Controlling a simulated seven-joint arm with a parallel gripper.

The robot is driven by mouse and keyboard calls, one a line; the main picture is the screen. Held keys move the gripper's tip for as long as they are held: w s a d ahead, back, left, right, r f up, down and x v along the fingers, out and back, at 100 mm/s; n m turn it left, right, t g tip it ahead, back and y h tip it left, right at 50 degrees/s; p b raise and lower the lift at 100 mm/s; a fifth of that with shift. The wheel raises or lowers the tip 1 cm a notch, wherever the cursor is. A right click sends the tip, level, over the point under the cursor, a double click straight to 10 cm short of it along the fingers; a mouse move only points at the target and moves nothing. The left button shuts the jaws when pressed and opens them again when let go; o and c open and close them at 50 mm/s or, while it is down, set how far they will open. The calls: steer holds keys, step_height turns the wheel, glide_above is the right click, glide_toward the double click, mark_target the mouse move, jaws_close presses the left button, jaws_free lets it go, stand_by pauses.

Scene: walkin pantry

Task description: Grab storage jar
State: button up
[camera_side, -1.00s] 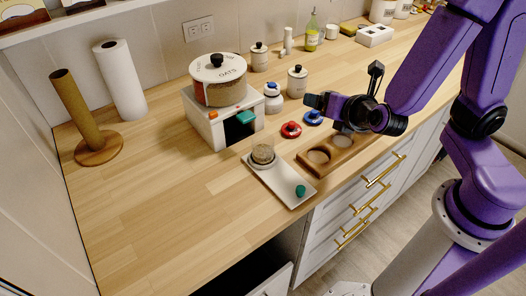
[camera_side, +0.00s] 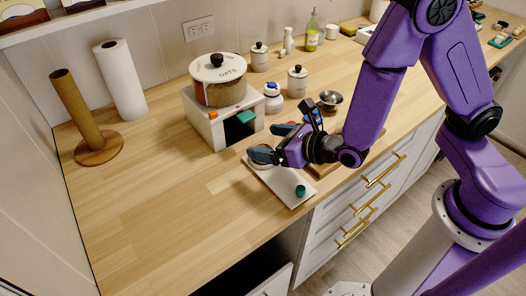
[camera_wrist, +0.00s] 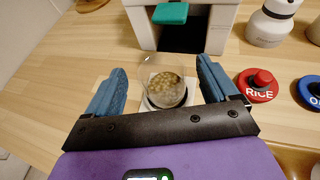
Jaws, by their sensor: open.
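A clear glass jar (camera_wrist: 165,88) with pale, grain-like contents stands on a white tray (camera_side: 285,183). In the wrist view it sits between the two blue fingers of my gripper (camera_wrist: 161,68), with a gap on each side. My gripper is open and low over the tray's far end, reaching in from the right in the side view (camera_side: 272,143). There the fingers hide most of the jar.
A white dispenser box (camera_side: 207,125) with a green spout (camera_side: 244,117) and an OATS canister (camera_side: 219,88) stands just behind.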

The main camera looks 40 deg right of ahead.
mark_target(254, 139)
steer(key=shift+x, duration=1.95)
steer(key=shift+c, duration=0.3)
steer(key=c, duration=1.1)
